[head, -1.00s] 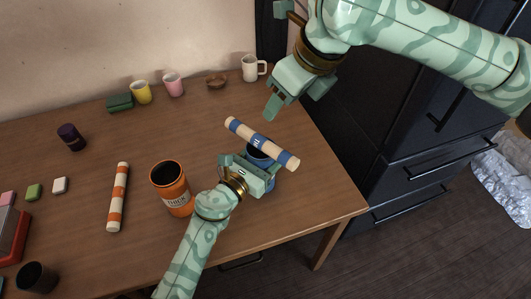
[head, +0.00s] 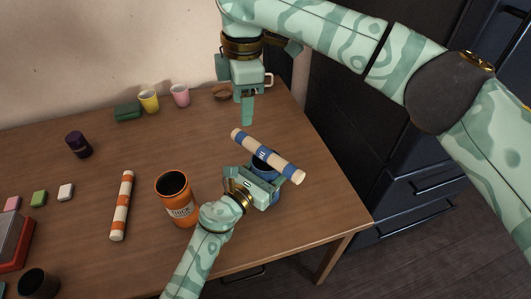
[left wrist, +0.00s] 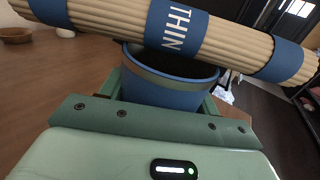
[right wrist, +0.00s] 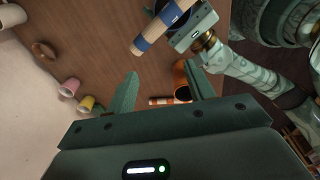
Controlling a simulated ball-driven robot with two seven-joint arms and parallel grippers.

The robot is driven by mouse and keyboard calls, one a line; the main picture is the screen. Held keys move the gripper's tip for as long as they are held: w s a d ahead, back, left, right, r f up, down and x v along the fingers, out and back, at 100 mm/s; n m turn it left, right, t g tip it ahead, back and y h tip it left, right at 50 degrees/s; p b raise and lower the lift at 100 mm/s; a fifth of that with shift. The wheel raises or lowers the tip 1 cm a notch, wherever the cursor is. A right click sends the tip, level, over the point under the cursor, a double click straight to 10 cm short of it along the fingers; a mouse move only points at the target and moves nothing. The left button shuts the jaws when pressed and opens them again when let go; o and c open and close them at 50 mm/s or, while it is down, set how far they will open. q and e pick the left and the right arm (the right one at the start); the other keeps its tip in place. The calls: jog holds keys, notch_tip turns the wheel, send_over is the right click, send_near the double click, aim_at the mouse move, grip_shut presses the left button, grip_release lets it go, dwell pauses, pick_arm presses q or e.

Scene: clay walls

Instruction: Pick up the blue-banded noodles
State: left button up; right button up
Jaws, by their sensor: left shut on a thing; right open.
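The blue-banded noodles (head: 281,166), a pale bundle marked "THIN" in the left wrist view (left wrist: 230,45), lie across the mouth of a blue canister (left wrist: 165,88). My left gripper (head: 262,180) is shut on this canister, below the noodles; the canister (head: 275,200) is partly hidden by the gripper and bundle. My right gripper (head: 247,108) is open and empty, up and left of the bundle, toward the wall. In the right wrist view the noodles (right wrist: 163,27) show beyond and above the open fingers.
An orange canister (head: 179,206) and orange-banded noodles (head: 122,205) stand and lie left of my left gripper. Yellow (head: 149,101) and pink (head: 180,95) cups and a brown bowl (head: 221,92) are at the back. Dark drawers (head: 380,190) stand right of the table.

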aim_at(256, 143)
jog(key=f+m, duration=0.4)
jog(key=d+f+m, duration=0.1)
jog(key=f+m, duration=0.3)
jog(key=w+d+f+m, duration=0.1)
jog(key=f+m, duration=0.2)
jog(key=f, duration=0.1)
jog(key=shift+w+d+f+m+g+h, duration=0.1)
jog(key=shift+f+m+g+h, duration=0.2)
jog(key=shift+f+m+h, duration=0.1)
jog(key=shift+r, duration=0.1)
grip_shut()
